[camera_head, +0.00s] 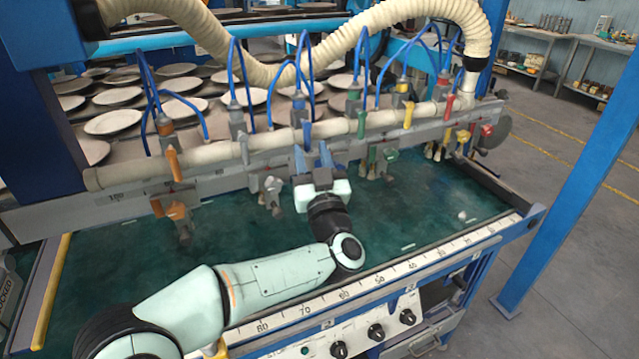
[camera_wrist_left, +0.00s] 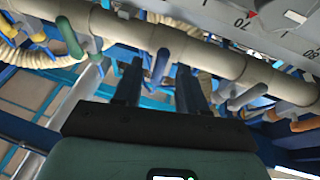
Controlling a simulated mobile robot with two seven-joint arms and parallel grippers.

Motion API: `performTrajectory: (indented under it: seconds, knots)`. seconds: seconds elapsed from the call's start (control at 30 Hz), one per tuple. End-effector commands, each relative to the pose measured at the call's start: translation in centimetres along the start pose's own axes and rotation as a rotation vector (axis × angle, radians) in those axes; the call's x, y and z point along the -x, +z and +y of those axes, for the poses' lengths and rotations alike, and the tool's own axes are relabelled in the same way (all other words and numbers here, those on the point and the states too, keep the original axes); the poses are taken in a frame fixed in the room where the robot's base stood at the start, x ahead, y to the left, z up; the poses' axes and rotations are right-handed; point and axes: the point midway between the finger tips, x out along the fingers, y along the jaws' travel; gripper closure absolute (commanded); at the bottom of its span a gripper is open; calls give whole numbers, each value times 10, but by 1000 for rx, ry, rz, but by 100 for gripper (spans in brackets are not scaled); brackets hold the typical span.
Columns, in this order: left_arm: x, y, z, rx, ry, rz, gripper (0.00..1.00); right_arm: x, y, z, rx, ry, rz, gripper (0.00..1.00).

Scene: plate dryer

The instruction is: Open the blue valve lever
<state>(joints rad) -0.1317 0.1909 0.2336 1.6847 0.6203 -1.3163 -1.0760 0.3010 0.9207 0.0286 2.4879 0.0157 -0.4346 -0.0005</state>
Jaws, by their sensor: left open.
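The blue valve lever (camera_head: 307,136) hangs down from the pale horizontal pipe (camera_head: 330,128) near the middle of the row in the head view. My left gripper (camera_head: 312,155) is just below and in front of it, pointing up toward the pipe. In the left wrist view, the blue lever (camera_wrist_left: 160,66) shows between the two dark fingers of my left gripper (camera_wrist_left: 158,85), which stand apart on either side. Whether a finger touches it I cannot tell. My right gripper is not in view.
An orange lever (camera_head: 173,162) and a grey lever (camera_head: 244,151) hang to the left. A green lever (camera_head: 361,123), a yellow lever (camera_head: 408,115) and a red lever (camera_head: 449,105) hang to the right. Nozzles hang below the rail. Plates (camera_head: 114,122) lie behind; the green bed is mostly clear.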

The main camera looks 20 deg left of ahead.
Motion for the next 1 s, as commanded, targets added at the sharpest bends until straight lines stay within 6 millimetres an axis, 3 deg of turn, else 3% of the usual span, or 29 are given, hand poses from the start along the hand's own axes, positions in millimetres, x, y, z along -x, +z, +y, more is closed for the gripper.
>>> performTrajectory:
  seconds: [0.3,0.5,0.7,1.0]
  knots:
    - [72,0,1,2,6,0,59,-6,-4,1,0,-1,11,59]
    - [105,0,1,2,3,1,59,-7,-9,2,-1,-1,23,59]
    - [117,0,0,1,0,1,59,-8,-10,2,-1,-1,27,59]
    - [117,0,0,1,0,1,59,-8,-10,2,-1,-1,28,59]
